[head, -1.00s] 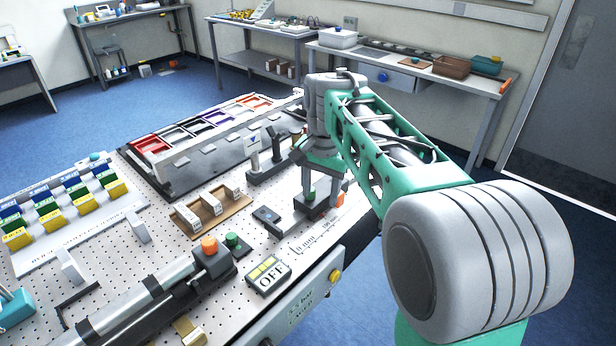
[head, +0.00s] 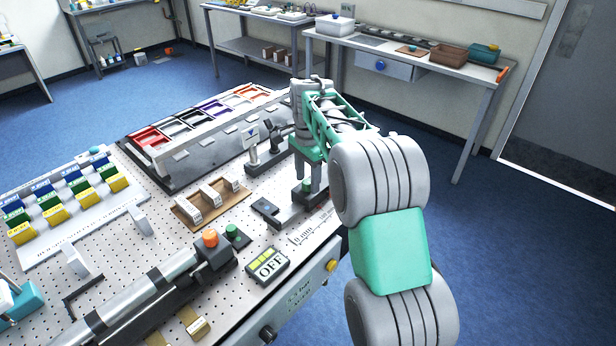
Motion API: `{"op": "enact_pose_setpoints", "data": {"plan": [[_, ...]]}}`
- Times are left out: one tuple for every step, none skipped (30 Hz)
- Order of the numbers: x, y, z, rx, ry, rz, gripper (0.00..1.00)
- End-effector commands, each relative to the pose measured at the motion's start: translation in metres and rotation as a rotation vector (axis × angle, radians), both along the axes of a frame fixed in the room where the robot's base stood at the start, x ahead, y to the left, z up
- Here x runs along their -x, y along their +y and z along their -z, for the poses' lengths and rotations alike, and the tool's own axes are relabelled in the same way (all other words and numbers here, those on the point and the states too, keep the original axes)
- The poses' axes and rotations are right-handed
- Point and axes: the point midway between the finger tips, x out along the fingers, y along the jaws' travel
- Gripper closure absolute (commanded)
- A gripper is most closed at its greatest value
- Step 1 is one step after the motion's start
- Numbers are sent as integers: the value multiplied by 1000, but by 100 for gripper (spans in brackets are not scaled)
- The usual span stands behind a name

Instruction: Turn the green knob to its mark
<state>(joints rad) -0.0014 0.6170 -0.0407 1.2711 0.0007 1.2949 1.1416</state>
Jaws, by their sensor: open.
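A small green knob (head: 306,187) sits on a dark base near the right end of the pegboard table, partly hidden by my gripper. A second green round part (head: 232,231) stands on a dark block beside an orange knob (head: 210,239). My gripper (head: 309,193) points down over the first green knob, with its fingers open and close around it. I cannot tell whether they touch it. No mark for the knob can be made out.
An OFF display box (head: 268,265) and a steel pipe (head: 150,300) lie nearer the front. A small stand (head: 250,150) is left of my gripper. A brown tray with white blocks (head: 212,203) and a row of coloured bins (head: 200,120) fill the table behind.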

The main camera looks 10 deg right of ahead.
Motion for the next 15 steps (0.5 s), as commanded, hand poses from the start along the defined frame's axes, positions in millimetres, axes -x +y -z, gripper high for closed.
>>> {"op": "enact_pose_setpoints", "data": {"plan": [[0,0,0,0,0,0,50],[0,0,0,0,0,0,50],[0,0,0,0,0,-1,50],[0,0,0,0,0,-1,50],[0,0,0,0,0,-1,52],[0,0,0,0,-1,-1,55],[0,0,0,0,-1,-1,58],[0,0,0,0,-1,-1,60],[0,0,0,0,-1,-1,64],[0,0,0,0,-1,-1,66],[0,0,0,0,-1,-1,68],[0,0,0,0,-1,-1,72],[0,0,-1,0,-1,-1,74],[0,0,-1,0,-1,-1,77],[0,0,-1,0,-1,-1,80]]}}
